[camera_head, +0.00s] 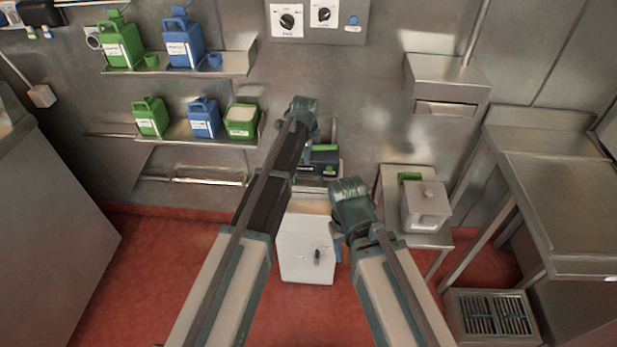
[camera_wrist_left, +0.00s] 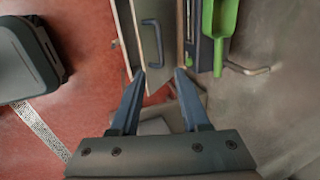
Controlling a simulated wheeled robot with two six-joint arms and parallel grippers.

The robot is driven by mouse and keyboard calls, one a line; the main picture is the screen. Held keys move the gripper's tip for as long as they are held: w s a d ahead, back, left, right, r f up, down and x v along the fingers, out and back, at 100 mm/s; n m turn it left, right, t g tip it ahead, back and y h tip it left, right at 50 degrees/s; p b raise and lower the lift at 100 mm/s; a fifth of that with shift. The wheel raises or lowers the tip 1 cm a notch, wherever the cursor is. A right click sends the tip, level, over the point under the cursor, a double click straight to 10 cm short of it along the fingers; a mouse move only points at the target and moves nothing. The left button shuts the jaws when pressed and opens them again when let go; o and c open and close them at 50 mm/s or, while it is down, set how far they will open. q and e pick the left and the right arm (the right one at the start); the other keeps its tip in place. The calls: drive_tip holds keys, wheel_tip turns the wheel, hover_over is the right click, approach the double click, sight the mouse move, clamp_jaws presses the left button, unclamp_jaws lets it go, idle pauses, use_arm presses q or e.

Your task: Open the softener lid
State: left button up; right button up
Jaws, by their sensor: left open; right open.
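In the left wrist view, a pale panel (camera_wrist_left: 146,22) with a dark bar handle (camera_wrist_left: 153,44) lies just beyond the left fingertips. I cannot tell whether this panel is the lid. My left gripper (camera_wrist_left: 159,76) is open and empty, its fingertips beside the panel's near end. In the head view my left arm hides its fingers. My right gripper (camera_head: 338,242) is open, beside the box; its fingers are mostly hidden.
A green scoop (camera_wrist_left: 221,24) is right of the panel. A dark unit (camera_head: 322,160) with green on top sits behind my arms. Green and blue jugs (camera_head: 184,48) stand on wall shelves. A metal container (camera_head: 426,208) is on a right stand. Red floor (camera_head: 150,260) is clear at left.

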sight(309, 175)
use_arm(q)
drive_tip(key=shift+f, duration=0.1)
drive_tip(key=b+x, duration=1.3)
drive_tip(key=shift+w+f, duration=0.2)
drive_tip(key=shift+f, duration=0.15)
drive_tip(key=shift+r, duration=0.1)
clamp_jaws()
idle(1.0)
